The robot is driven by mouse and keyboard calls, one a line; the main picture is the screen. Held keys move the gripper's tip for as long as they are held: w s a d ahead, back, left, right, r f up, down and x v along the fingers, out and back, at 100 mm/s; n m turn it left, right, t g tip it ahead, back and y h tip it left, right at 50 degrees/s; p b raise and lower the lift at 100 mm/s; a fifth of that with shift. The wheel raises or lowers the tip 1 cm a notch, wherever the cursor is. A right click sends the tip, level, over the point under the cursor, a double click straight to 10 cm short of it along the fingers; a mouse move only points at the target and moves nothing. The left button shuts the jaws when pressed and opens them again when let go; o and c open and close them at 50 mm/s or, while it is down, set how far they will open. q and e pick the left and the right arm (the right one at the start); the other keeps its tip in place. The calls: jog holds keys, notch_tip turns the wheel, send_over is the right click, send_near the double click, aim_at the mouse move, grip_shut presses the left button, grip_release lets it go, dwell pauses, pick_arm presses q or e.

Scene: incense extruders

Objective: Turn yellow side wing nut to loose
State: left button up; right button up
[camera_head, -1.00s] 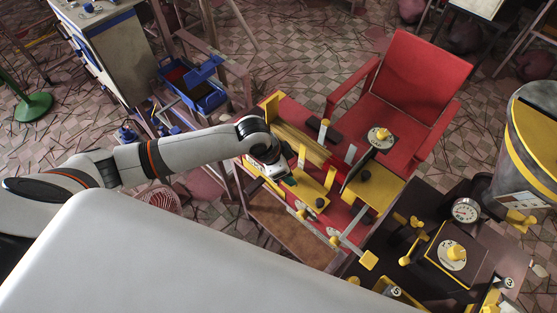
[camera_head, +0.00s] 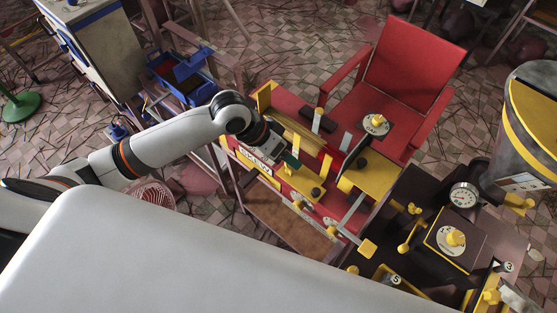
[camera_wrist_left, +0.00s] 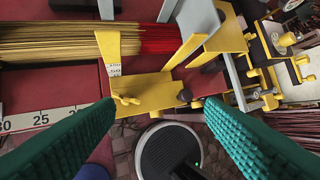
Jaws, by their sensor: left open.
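A small yellow wing nut (camera_wrist_left: 126,99) sits on the left end of a yellow plate (camera_wrist_left: 150,90) in the left wrist view. The plate also shows in the head view (camera_head: 305,180), on the red extruder bench, where I cannot make out this wing nut. My left gripper (camera_wrist_left: 160,104) is open and empty, with its green ribbed fingers apart. The wing nut appears between the fingertips, nearer the left one, and I see no contact. In the head view the left gripper (camera_head: 288,160) is over the bench's near edge. My right gripper is not in view.
Incense sticks (camera_wrist_left: 60,45) lie behind the plate. A dark knob (camera_wrist_left: 184,95) stands at its right end, and a grey bar (camera_wrist_left: 234,82) lies farther right. A number scale (camera_wrist_left: 40,120) runs along the bench edge. A dark table with gauges (camera_head: 465,195) stands at the right.

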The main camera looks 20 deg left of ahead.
pick_arm(q)
jog(key=d+f+n+h+b, duration=0.1)
jog(key=d+n+h+b, duration=0.2)
jog(key=n, duration=0.6)
jog(key=n+t+h+b, duration=0.15)
jog(key=n+t, duration=0.45)
jog(key=n, duration=1.7)
send_near(287, 168)
jog(key=x, duration=0.8)
jog(key=shift+w+d+p, duration=0.15)
jog(key=shift+d+p, duration=0.2)
jog(key=c, duration=0.9)
jog(key=shift+r+p, duration=0.2)
jog(key=shift+p, duration=0.45)
jog(key=shift+c, duration=0.4)
jog(key=shift+f, duration=0.15)
jog(key=o, duration=1)
